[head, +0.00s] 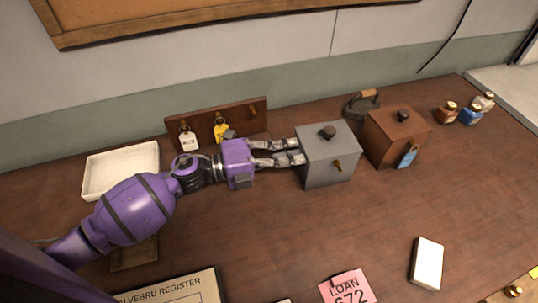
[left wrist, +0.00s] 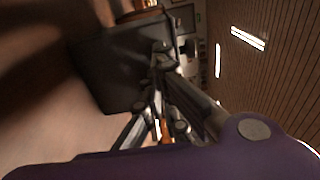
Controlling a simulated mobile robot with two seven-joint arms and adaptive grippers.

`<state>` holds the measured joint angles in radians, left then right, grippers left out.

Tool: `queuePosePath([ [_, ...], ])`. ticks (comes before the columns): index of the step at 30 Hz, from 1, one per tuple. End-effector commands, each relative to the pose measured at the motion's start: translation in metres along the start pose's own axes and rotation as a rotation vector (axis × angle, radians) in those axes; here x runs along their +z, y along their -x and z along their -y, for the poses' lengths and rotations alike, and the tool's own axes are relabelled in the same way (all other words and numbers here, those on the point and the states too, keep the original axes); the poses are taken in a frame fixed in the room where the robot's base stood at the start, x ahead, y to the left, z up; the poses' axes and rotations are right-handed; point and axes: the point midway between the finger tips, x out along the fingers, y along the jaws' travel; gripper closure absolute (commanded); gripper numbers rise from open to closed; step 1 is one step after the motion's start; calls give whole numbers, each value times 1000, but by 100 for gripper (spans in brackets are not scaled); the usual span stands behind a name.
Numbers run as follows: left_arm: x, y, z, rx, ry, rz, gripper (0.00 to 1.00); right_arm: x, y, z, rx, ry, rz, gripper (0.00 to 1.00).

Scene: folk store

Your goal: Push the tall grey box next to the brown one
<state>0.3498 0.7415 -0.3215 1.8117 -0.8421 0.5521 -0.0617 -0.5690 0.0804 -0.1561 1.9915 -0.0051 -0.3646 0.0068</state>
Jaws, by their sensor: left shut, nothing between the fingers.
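The tall grey box (head: 327,160) stands upright on the wooden counter, with a dark knob on its lid and a small brass key-like part on its front. The brown box (head: 398,140) stands just right of it, with a dark knob and a blue tag; a narrow gap shows between them. My left gripper (head: 300,152) is shut and empty, its fingertips at the left side of the grey box, touching or nearly so. In the left wrist view the grey box (left wrist: 125,65) looms dark beyond the fingers (left wrist: 160,75). My right gripper is not in view.
A black iron (head: 362,105) stands behind the boxes. Several small jars (head: 471,115) are to the right. A key rack (head: 217,122) and white tray (head: 121,168) lie to the left. A pink loan slip (head: 347,288) and white block (head: 427,262) lie in front.

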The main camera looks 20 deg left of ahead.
Motion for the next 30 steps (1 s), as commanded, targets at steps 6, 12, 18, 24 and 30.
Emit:
queuePosePath([
  [6, 1, -57, 5, -4, -4, -1, 100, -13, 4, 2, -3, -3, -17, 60],
  [12, 0, -74, 2, -1, -2, 0, 100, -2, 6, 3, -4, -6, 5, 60],
  [18, 0, -74, 1, 0, -1, 0, 100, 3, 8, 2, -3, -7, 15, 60],
  [24, 0, -73, 1, 0, -1, 0, 100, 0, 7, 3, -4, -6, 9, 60],
  [30, 6, -67, 0, 1, -1, 0, 100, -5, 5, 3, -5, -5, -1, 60],
])
